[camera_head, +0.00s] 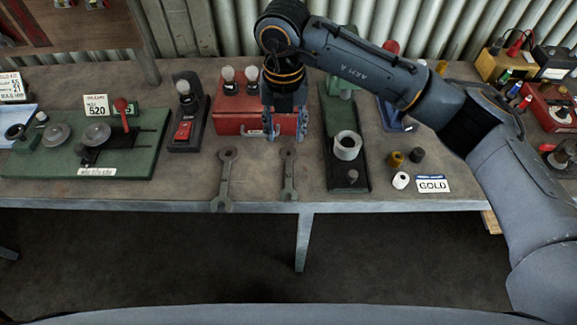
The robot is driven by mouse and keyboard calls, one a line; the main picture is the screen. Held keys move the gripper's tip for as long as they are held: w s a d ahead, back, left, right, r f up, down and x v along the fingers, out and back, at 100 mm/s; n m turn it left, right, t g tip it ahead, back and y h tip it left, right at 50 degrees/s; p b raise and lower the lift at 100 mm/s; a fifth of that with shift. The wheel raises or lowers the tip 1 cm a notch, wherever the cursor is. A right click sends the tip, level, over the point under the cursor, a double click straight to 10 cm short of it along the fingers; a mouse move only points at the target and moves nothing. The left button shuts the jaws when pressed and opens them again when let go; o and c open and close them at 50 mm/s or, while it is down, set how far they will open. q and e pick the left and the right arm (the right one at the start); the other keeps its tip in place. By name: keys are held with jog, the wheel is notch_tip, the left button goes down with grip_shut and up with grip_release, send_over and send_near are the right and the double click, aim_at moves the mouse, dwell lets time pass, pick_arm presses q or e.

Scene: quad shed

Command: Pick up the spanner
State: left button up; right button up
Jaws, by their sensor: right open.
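Two grey spanners lie on the workbench near its front edge, heads pointing away from me. The left spanner (225,180) is larger; the right spanner (289,174) is slimmer. My right gripper (271,136) reaches in from the right and points down in front of the red box. Its fingers are apart and empty, just beyond the spanners' heads and between them in the picture. I cannot tell its exact height above the bench. My left gripper is not in view.
The red box (228,117) with knobs stands behind the gripper. The bench front edge (130,198) is close to the spanners.

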jog(key=p, duration=0.2)
send_over(289, 170)
jog(key=f, duration=0.7)
jog(key=shift+a+f, duration=0.3)
jog(key=shift+a, duration=0.05)
jog(key=shift+f, duration=0.25)
jog(key=f, duration=0.1)
jog(key=f+p, duration=0.2)
jog(key=shift+s+d+f, duration=0.1)
jog(key=shift+d+f, duration=0.2)
jog(key=shift+f+p, duration=0.35)
jog(key=shift+f, duration=0.2)
grip_shut()
